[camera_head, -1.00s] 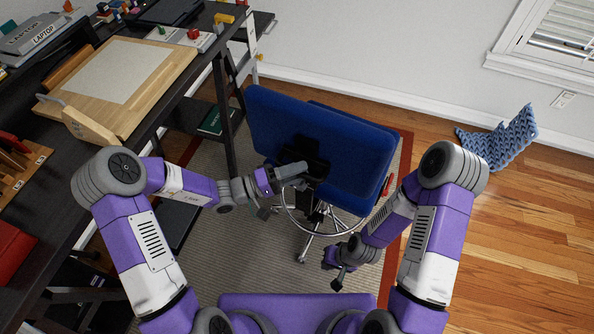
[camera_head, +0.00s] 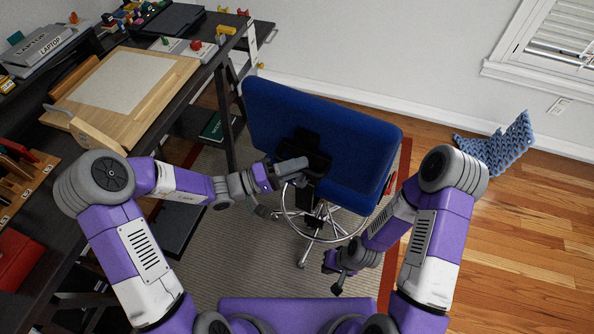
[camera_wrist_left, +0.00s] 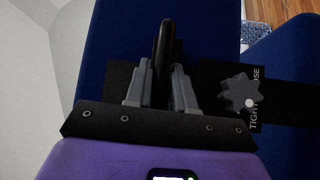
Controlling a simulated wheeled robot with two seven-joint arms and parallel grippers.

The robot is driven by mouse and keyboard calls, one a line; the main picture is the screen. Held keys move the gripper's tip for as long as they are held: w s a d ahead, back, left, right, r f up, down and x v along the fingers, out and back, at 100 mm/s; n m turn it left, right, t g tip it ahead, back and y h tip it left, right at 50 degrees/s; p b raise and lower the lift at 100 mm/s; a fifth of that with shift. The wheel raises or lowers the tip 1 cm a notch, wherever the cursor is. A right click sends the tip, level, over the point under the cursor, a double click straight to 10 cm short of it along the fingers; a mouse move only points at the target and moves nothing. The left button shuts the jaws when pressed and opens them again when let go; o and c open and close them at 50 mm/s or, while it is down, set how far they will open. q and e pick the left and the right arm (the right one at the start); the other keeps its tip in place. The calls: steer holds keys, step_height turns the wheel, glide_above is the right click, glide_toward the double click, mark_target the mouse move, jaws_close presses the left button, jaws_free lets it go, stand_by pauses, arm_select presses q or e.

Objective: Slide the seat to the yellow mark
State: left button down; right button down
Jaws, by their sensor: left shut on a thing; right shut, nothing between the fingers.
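The seat is a blue office chair (camera_head: 350,135) with a black bracket behind its backrest and a chrome foot ring on a wheeled base. My left gripper (camera_head: 302,166) is at the black bracket on the back of the chair. In the left wrist view its fingers (camera_wrist_left: 163,85) are shut on an upright black bar (camera_wrist_left: 165,50) in front of the blue backrest. A grey star knob (camera_wrist_left: 240,90) sits to the right of the fingers. My right gripper (camera_head: 332,275) is shut and empty, low beside the chair base. I see no yellow mark on the floor.
A dark desk (camera_head: 150,130) with a drawing board (camera_head: 125,80) and several small items runs along the left. A grey rug (camera_head: 240,260) lies under the chair. A blue knitted throw (camera_head: 495,148) lies on the wood floor (camera_head: 510,240) at right, near the wall.

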arm_select(q)
steer(key=c, duration=1.1)
jaws_free()
steer(key=shift+f, duration=0.1)
steer(key=v, duration=0.7)
steer(key=shift+s+a, duration=0.15)
steer(key=shift+a, duration=0.1)
